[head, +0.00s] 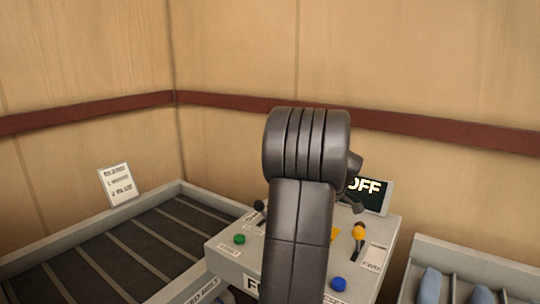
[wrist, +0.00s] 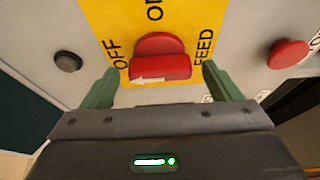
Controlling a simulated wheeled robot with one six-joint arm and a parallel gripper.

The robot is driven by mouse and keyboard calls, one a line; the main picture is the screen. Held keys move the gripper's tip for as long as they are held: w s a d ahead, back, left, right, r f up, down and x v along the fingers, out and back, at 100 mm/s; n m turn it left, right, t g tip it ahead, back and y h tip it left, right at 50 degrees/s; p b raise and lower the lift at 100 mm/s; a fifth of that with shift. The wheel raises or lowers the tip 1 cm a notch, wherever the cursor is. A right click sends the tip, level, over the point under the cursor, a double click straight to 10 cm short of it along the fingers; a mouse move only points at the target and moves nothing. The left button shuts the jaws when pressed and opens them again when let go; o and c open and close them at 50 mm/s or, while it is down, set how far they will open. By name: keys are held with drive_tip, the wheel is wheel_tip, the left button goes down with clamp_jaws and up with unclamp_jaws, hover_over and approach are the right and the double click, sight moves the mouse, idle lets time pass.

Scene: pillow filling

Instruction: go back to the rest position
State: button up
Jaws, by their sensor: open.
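My gripper (wrist: 160,88) shows in the wrist view with its two green fingers spread apart. A red knob (wrist: 160,58) with a white arrow sits on a yellow plate (wrist: 192,18) marked OFF, ON and FEED. The knob lies between the fingertips, with a gap on both sides. The arrow points left, toward OFF. In the head view my dark arm stands in front of the grey control box (head: 225,246) and hides its middle. The gripper itself is hidden there. A screen (head: 369,195) behind the arm reads OFF.
The control box also carries a green button (head: 239,239), a blue button (head: 338,284) and a yellow-knobbed lever (head: 359,232). A slatted conveyor (head: 120,255) with a small sign (head: 119,186) is at left. A grey bin (head: 465,258) with bluish items stands at right.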

drive_tip(key=v, duration=1.3)
drive_tip(key=x, duration=1.3)
drive_tip(key=shift+a+f, duration=0.1)
drive_tip(key=shift+f, duration=0.15)
drive_tip(key=shift+m, duration=0.4)
drive_tip(key=shift+s+r+m+t+p, duration=0.15)
drive_tip(key=shift+m+t+p, duration=0.2)
drive_tip(key=shift+m, duration=0.45)
drive_tip(key=m+h+p, duration=0.1)
drive_tip(key=m, duration=0.1)
drive_tip(key=shift+m+t, duration=0.35)
drive_tip(key=shift+m, duration=0.05)
drive_tip(key=shift+a+m+t+h+p, duration=0.15)
drive_tip(key=shift+m+h+p, duration=0.3)
drive_tip(key=shift+m, duration=0.7)
drive_tip(key=shift+a+m+t+h+p, duration=0.15)
drive_tip(key=shift+m+h, duration=0.4)
drive_tip(key=shift+m, duration=0.6)
drive_tip(key=shift+m+h, duration=0.8)
drive_tip(key=shift+m, duration=1.4)
drive_tip(key=shift+m+h+b, duration=0.5)
drive_tip(key=shift+m+h, duration=0.2)
drive_tip(key=shift+m, duration=1.1)
drive_tip(key=shift+a, duration=0.1)
